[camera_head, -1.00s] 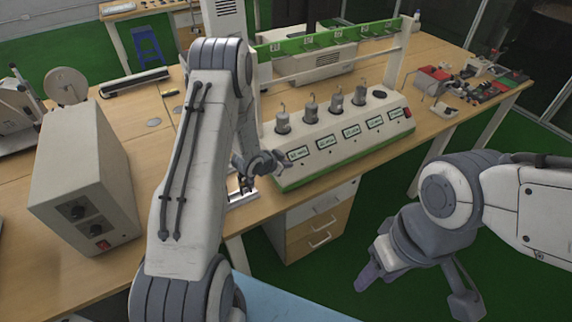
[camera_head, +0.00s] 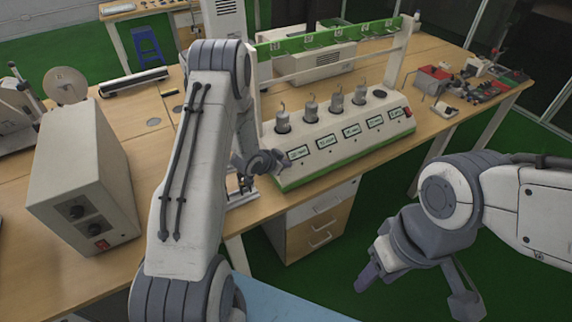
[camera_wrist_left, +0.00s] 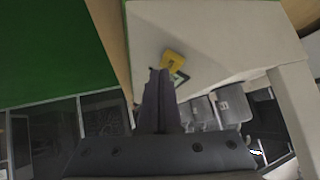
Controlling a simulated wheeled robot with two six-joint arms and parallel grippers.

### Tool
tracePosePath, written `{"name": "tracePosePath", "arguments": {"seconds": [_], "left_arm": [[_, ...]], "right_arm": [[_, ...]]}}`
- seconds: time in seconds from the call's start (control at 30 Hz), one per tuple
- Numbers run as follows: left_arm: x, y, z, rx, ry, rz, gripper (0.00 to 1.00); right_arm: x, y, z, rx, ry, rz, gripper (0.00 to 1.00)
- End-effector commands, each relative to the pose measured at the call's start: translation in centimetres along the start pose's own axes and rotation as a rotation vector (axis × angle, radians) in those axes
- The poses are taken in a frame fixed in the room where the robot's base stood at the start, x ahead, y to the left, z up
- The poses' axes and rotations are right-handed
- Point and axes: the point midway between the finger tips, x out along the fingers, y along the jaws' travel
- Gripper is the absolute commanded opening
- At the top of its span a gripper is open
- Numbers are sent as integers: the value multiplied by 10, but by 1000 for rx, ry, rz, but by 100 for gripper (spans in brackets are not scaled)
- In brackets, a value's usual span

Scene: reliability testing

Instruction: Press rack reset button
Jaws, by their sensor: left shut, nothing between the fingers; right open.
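The rack (camera_head: 330,145) is a pale unit with a green base edge, a row of small displays and several metal cylinders on top. My left gripper (camera_head: 280,162) is at the left end of its front panel, close to the leftmost display (camera_head: 298,153). In the left wrist view its fingers (camera_wrist_left: 160,72) are shut and empty, with the tips beside a small yellow piece (camera_wrist_left: 173,62) on the pale panel. I cannot tell whether they touch it. No reset button can be clearly identified. My right gripper (camera_head: 415,295) is open and empty, in front of the bench.
A grey box with knobs (camera_head: 82,165) stands on the bench to the left. A red switch (camera_head: 407,112) is at the rack's right end. Drawers (camera_head: 318,225) are below the bench. Small parts and a red box (camera_head: 433,78) lie at the far right.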

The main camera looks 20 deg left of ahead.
Motion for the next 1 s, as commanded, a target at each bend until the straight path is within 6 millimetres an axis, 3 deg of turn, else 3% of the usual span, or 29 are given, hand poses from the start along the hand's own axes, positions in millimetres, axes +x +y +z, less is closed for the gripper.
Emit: {"name": "tracePosePath", "arguments": {"seconds": [1.0], "left_arm": [[5,-4,4,-1,-1,1,0]], "right_arm": [[4,0,0,0,0,0,50]]}}
